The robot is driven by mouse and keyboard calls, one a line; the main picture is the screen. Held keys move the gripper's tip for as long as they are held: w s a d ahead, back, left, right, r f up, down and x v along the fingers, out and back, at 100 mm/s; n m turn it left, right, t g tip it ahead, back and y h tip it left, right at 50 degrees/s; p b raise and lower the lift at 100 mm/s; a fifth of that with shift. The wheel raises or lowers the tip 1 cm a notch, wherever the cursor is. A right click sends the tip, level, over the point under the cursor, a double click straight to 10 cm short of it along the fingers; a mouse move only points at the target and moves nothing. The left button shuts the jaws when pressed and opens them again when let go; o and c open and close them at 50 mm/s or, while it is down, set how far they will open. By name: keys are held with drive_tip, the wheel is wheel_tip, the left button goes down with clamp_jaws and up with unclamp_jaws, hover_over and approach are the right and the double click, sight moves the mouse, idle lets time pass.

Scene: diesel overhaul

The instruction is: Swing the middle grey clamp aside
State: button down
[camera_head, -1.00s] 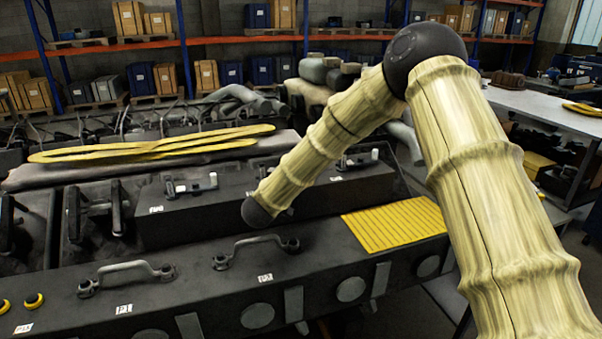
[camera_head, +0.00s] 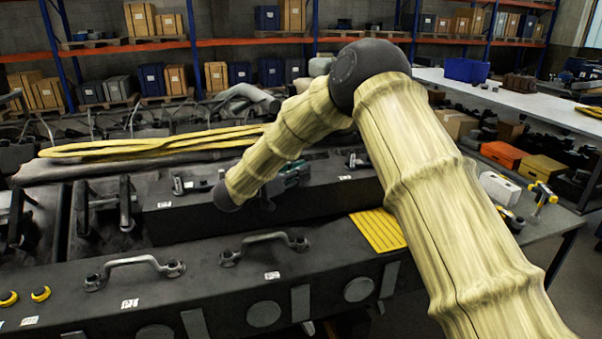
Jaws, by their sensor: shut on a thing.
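A long dark box (camera_head: 330,195) on the engine bench bears grey clamps along its top. The left clamp (camera_head: 190,185) shows its pale handle, and the right clamp (camera_head: 355,162) stands near the far end. Between them my forearm covers much of the middle clamp's place. My gripper (camera_head: 288,176) shows only as a small grey-green part just right of the forearm, at the middle clamp. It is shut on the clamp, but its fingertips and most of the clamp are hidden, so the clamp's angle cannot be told.
A dark rail with two arched handles (camera_head: 265,240) and a yellow ribbed pad (camera_head: 378,230) lie in front. Yellow straps (camera_head: 150,145) lie behind the box. A side table (camera_head: 535,225) at right holds a white box and a yellow-handled tool.

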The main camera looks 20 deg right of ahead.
drive_tip(key=c, duration=1.4)
unclamp_jaws()
drive_tip(key=v, duration=1.2)
